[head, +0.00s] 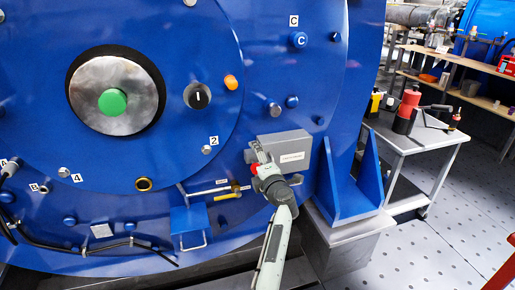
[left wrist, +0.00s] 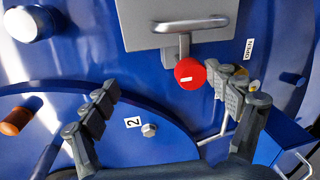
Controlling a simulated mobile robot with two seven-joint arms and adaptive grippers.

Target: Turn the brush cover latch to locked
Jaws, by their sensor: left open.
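My right gripper is out of view.
A blue bracket (head: 188,222) and a thin rod with a yellow fitting (head: 235,187) lie left of my arm. A black selector knob (head: 197,95) and orange button (head: 231,82) are higher up. A blue support foot (head: 350,190) and a side table (head: 420,135) stand right.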

